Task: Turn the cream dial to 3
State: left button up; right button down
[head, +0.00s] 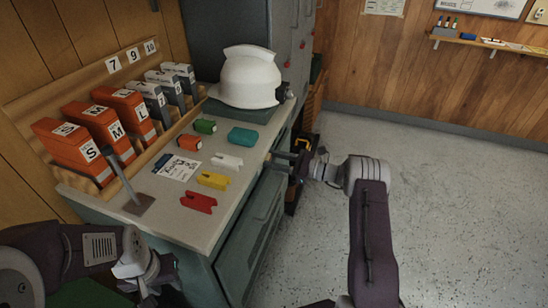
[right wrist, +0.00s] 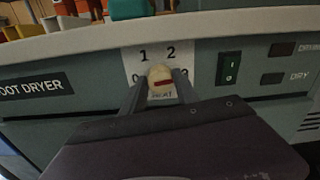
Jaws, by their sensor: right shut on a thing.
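The cream dial (right wrist: 160,75) is on the boot dryer's front panel in the right wrist view. It sits on a white plate (right wrist: 133,62) with 1 and 2 above, 0 at lower left and a partly covered figure at lower right. A red mark on the dial lies about level, towards its right side. My right gripper (right wrist: 161,88) is shut on the dial, one finger on each side. In the head view my right gripper (head: 283,160) is at the cabinet's front; the dial is hidden there. My left gripper (head: 148,287) is low at the left, its fingers unclear.
The counter (head: 222,212) above holds a white helmet (head: 248,78), orange boxes (head: 76,146) and several small coloured pieces. The floor (head: 440,170) on the right is clear.

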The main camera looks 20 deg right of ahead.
jog(key=shift+m, duration=0.6)
jog(key=c, duration=0.9)
grip_release()
jog(key=shift+c, duration=0.2)
jog(key=p+v, duration=0.1)
jog(key=v, duration=0.8)
